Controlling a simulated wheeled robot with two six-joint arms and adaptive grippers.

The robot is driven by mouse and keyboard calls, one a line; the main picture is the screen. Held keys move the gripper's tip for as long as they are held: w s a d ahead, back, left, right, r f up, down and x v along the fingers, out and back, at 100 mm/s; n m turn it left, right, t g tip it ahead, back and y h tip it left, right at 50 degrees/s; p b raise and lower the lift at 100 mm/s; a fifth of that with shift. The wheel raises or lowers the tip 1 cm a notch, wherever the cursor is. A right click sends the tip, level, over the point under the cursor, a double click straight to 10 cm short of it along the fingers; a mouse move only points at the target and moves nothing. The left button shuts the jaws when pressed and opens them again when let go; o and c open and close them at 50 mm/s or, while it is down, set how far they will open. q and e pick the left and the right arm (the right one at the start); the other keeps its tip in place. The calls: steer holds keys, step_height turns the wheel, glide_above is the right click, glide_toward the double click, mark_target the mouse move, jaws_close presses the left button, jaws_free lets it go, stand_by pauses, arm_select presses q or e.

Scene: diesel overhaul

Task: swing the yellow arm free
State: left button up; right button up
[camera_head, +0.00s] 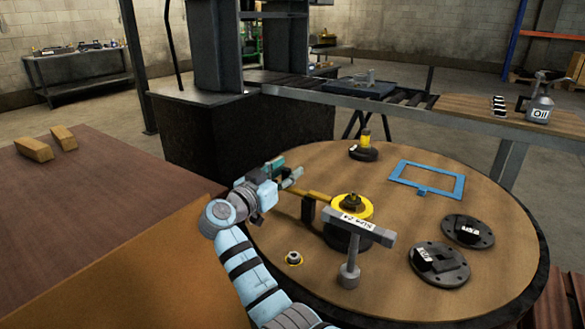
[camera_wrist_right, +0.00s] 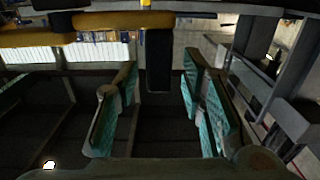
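The yellow arm (camera_head: 318,195) reaches left from a yellow ring (camera_head: 350,207) on a dark hub on the round table. A dark upright block (camera_head: 308,210) sits at the arm's outer part. My right gripper (camera_head: 287,172) is near the arm's outer end. In the right wrist view, my right gripper (camera_wrist_right: 160,80) is open, with teal pads on both fingers. The yellow arm (camera_wrist_right: 125,20) crosses the top of that view, and the dark block (camera_wrist_right: 158,60) shows between the fingertips. No grip on it shows. My left gripper is not in view.
A grey T-shaped tool (camera_head: 350,245) labelled on top stands close in front of the hub. The round table (camera_head: 330,295) also holds a blue frame (camera_head: 428,180), dark flanged discs (camera_head: 440,264) and a dark base with a yellow post (camera_head: 363,150). A brown bench (camera_head: 90,215) is at left.

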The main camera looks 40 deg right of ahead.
steer(key=shift+d, duration=0.2)
jaws_close()
